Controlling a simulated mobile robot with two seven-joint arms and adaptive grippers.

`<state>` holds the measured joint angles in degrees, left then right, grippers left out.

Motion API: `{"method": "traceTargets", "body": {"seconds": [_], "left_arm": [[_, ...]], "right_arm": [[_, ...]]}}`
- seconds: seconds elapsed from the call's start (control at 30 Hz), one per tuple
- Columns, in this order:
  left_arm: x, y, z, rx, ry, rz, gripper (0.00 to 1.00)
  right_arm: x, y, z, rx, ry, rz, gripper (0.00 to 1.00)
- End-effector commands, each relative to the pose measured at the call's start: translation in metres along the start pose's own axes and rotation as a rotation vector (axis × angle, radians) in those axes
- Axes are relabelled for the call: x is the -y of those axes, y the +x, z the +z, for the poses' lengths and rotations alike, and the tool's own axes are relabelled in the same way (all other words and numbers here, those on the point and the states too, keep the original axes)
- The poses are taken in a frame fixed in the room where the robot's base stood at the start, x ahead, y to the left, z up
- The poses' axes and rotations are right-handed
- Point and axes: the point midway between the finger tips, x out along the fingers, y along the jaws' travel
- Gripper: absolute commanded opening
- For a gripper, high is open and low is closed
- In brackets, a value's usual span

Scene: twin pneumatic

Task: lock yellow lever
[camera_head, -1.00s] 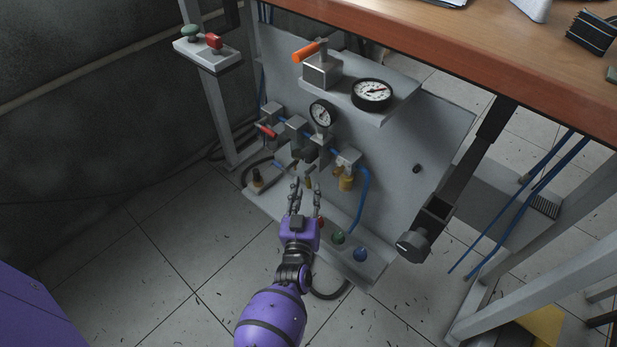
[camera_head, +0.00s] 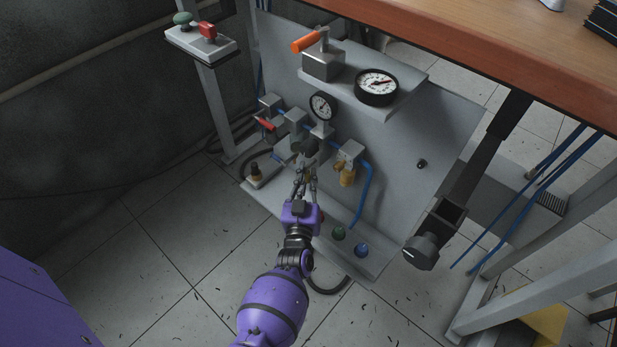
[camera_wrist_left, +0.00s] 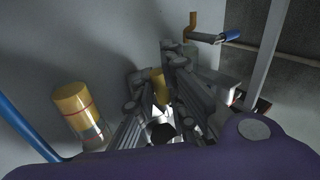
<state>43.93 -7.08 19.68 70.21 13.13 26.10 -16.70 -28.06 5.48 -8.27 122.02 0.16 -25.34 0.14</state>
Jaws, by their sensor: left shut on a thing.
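My left gripper (camera_head: 305,175) reaches from below to the fittings in the middle of the grey pneumatic panel. It is shut on the yellow lever (camera_wrist_left: 158,85), which shows between its fingers in the left wrist view. The fingers hide most of the lever in the head view. Which way the lever is turned cannot be told. A yellow-capped filter bowl (camera_head: 346,173) hangs just right of the gripper, and it also shows in the left wrist view (camera_wrist_left: 75,105). My right gripper is not in view.
A round gauge (camera_head: 322,106) sits above the fittings. A red lever (camera_head: 265,124) is to the left, and an orange-handled valve (camera_head: 322,62) and larger gauge (camera_head: 377,87) are on the upper shelf. A blue hose (camera_head: 362,195) runs down right. Green and blue buttons (camera_head: 350,242) are below.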

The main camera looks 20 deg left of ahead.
Motion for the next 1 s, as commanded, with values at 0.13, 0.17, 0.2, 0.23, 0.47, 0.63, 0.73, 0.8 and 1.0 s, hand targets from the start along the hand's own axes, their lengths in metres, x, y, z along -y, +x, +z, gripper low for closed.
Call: {"method": "traceTargets", "body": {"seconds": [0.13,0.17,0.2,0.23,0.47,0.63,0.73,0.8,1.0], "left_arm": [[0.0044,0.0023,0.0047,-0.066,0.101,0.01,0.0],[0.0047,0.0026,0.0042,-0.073,0.112,0.012,0.0],[0.0047,0.0029,0.0032,-0.08,0.122,0.013,0.0],[0.0046,0.003,0.0022,-0.083,0.126,0.013,0.0],[0.0043,0.0032,0.0002,-0.084,0.127,0.013,0.0],[0.0044,0.0033,0.0001,-0.084,0.126,0.013,0.31],[0.0045,0.0033,0.0001,-0.084,0.125,0.013,0.31],[0.0046,0.0033,0.0001,-0.084,0.125,0.013,0.31],[0.0046,0.0033,0.0001,-0.084,0.124,0.012,0.31]], "right_arm": [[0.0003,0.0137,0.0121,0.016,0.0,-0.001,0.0],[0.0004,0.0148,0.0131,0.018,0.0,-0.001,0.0],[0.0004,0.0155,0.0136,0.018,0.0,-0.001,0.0],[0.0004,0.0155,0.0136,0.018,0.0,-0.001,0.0],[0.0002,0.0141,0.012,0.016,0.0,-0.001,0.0],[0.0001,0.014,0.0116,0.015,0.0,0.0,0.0],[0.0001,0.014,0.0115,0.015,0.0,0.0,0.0],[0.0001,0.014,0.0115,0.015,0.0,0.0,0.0],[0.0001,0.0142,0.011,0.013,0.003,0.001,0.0]]}}
